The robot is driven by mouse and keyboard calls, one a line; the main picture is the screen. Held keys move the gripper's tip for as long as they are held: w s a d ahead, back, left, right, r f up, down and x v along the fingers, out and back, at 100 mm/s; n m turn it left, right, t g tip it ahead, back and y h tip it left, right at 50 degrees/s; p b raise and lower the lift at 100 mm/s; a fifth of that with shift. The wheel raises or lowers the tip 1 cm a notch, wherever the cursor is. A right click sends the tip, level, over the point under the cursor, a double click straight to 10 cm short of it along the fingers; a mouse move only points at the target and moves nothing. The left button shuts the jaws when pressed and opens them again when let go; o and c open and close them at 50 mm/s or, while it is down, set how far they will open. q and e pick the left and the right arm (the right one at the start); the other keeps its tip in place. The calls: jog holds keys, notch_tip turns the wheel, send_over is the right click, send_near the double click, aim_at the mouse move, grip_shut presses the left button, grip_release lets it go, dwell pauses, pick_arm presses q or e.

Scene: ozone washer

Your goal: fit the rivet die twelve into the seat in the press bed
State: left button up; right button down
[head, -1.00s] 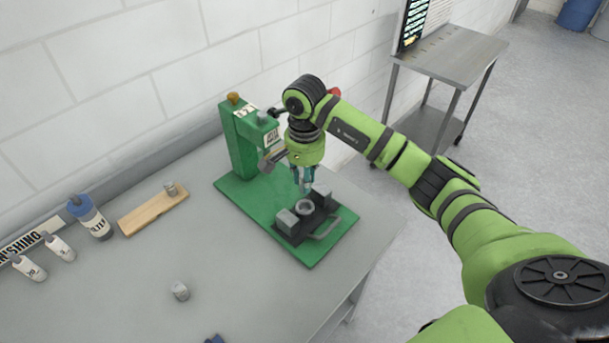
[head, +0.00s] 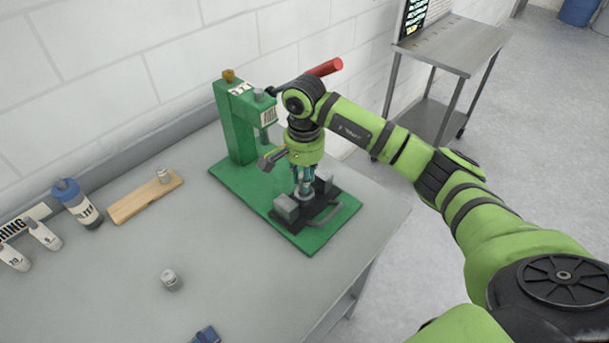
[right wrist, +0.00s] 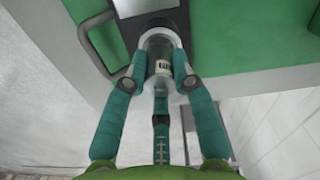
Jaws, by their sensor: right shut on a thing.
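My right gripper (head: 304,182) is shut on a small grey metal die and points down over the press bed. In the right wrist view its teal fingers (right wrist: 163,72) pinch the die (right wrist: 161,78), a cylinder with a white label too small to read surely. The pale ring of the seat (right wrist: 157,36) shows around the far end of the die. The die's lower end is hidden, so I cannot tell whether it is inside the ring or just above it. The seat is on the dark block of the green press bed (head: 331,228). My left gripper is not in view.
The green press column (head: 235,125) and red lever (head: 325,67) stand close behind the arm. One similar die (head: 162,175) is on a wooden board (head: 140,200), another (head: 171,280) on the bench. Bottles (head: 76,203) and a blue object (head: 206,335) lie left and front.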

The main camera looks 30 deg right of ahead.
jog(key=shift+b, duration=0.3)
dwell(0.8)
jog(key=shift+b, duration=0.55)
dwell(0.7)
jog(key=shift+f+b, duration=1.35)
jog(key=shift+f, duration=0.05)
jog(key=c, duration=0.9)
grip_release()
jog(key=shift+c, duration=0.2)
notch_tip(320, 180, up, 8)
jog(key=shift+f, duration=0.25)
jog(key=shift+s+f, duration=0.1)
